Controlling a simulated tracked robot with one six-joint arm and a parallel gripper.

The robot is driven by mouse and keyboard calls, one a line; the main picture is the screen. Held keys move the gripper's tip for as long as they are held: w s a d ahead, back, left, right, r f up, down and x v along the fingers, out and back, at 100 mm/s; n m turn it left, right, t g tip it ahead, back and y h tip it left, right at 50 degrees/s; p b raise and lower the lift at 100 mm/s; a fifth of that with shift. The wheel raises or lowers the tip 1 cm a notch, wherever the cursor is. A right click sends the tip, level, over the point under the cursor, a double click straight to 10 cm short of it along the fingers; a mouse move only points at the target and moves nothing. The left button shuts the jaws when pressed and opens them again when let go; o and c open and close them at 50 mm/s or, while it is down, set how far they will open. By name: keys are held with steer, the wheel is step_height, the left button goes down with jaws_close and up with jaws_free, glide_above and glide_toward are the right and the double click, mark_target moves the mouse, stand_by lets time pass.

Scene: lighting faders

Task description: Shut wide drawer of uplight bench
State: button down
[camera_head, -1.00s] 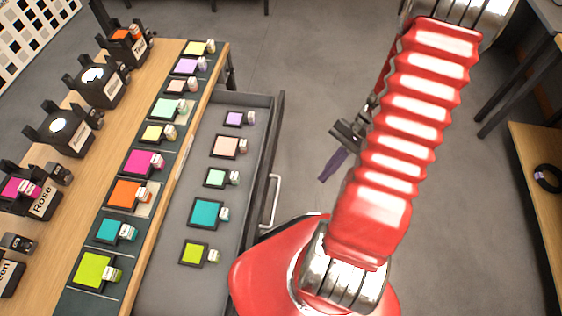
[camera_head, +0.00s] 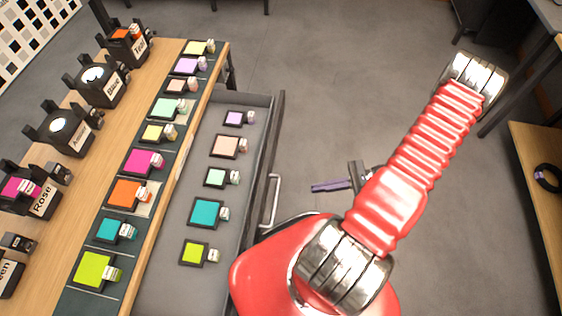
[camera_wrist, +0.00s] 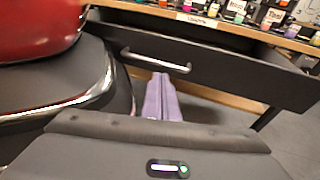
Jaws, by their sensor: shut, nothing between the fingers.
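The wide drawer (camera_head: 178,262) of the uplight bench (camera_head: 147,71) is pulled out, and its inside shows in the head view. Its dark front with a silver bar handle (camera_head: 272,201) faces my arm. In the wrist view the drawer front (camera_wrist: 222,68) and the handle (camera_wrist: 155,60) are ahead of my fingers. My gripper (camera_head: 314,187) has purple fingers, which also show in the wrist view (camera_wrist: 161,80). It is shut and empty. In the head view it points left toward the handle, with a gap of floor between them.
Several framed colour filters, such as a teal one (camera_head: 206,213), lie in the drawer. Lamps and more filters stand on the bench top. Another wooden table (camera_head: 540,160) with a black ring (camera_head: 547,178) is at the right. The floor between is clear.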

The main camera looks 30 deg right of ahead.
mark_target(270, 161)
steer(key=w+d+r+m+t, duration=0.1)
steer(key=w+d+m+t, duration=0.1)
steer(key=w+d+t, duration=0.2)
steer(key=shift+w+r+m+t, duration=0.15)
steer(key=shift+w+m+t, duration=0.25)
steer(key=shift+w+t, duration=0.15)
steer(key=shift+a, duration=0.15)
steer(key=x, duration=1.3)
steer(key=shift+w+a, duration=0.25)
steer(key=shift+a, duration=0.05)
steer(key=shift+w+a, duration=0.15)
steer(key=shift+w, duration=0.05)
